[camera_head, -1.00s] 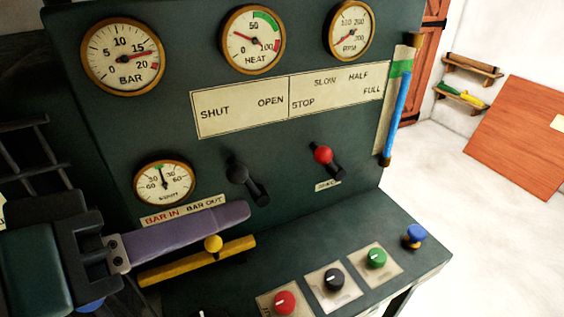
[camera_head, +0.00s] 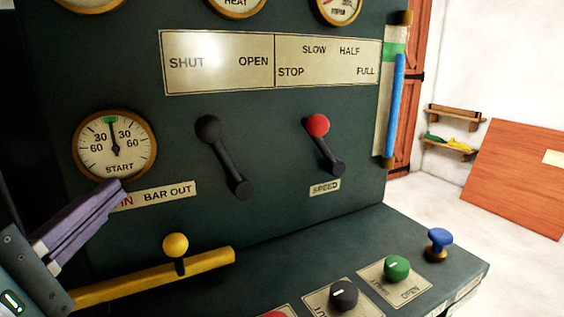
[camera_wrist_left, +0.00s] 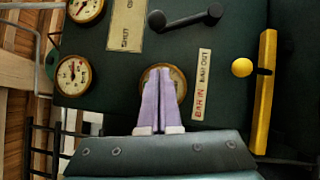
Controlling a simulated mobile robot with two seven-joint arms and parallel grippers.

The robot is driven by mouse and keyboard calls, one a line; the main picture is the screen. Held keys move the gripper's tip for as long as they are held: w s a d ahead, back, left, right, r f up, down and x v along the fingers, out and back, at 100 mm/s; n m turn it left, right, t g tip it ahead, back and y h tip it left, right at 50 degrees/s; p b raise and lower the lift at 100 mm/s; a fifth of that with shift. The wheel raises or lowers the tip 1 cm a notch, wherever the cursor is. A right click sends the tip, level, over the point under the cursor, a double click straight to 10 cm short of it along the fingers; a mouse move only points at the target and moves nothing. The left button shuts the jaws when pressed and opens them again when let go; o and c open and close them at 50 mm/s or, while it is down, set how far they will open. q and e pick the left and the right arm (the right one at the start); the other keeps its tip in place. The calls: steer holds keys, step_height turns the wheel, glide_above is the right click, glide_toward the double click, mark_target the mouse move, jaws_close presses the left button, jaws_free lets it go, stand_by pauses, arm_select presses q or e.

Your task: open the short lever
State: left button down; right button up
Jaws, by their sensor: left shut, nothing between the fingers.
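A lever with a black knob (camera_head: 208,127) sits on the dark green panel below the SHUT/OPEN plate (camera_head: 220,62). Its arm leans up and left, toward SHUT. The knob also shows at the top of the left wrist view (camera_wrist_left: 157,20). A red-knobbed lever (camera_head: 318,126) stands to its right, above the SPEED label. My left gripper (camera_head: 118,188) has purple fingers, shut and empty, at the lower left of the head view, left of the black knob and apart from it. In the left wrist view the fingers (camera_wrist_left: 159,72) cover part of the START gauge. My right gripper is out of view.
The START gauge (camera_head: 115,145) is just above my fingertips. A yellow bar with a yellow ball knob (camera_head: 175,245) sticks out below.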

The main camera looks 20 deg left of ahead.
arm_select(q)
steer(key=shift+r, duration=0.1)
steer(key=w+r+p, duration=0.1)
steer(key=w+p, duration=0.2)
steer(key=w, duration=1)
steer(key=shift+a+r, duration=0.4)
